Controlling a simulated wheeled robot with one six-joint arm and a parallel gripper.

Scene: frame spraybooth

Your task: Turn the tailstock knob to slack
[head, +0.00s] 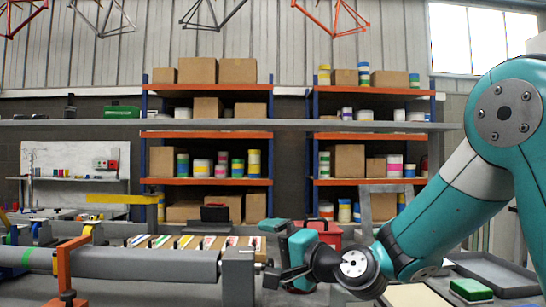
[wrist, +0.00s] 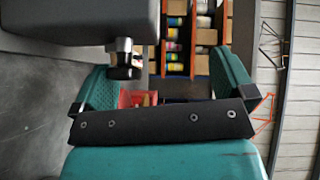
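The tailstock (head: 238,277) is a grey block at the right end of a long grey roller in the head view. It also fills the upper left of the wrist view (wrist: 85,20). Its small dark knob (wrist: 124,62) sticks out on a short metal stem. In the head view the knob (head: 268,266) is small, close to my lower finger. My gripper (head: 276,252) is just right of the tailstock. In the wrist view its two teal fingers are wide apart (wrist: 162,80), with the knob nearer the left finger. I see no contact with the knob.
A bench with several coloured strips (head: 190,242) lies behind the tailstock. A red box (head: 322,232) stands behind my gripper. An orange upright (head: 64,270) stands by the roller at left. Shelves with boxes and cans (head: 207,135) line the back wall.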

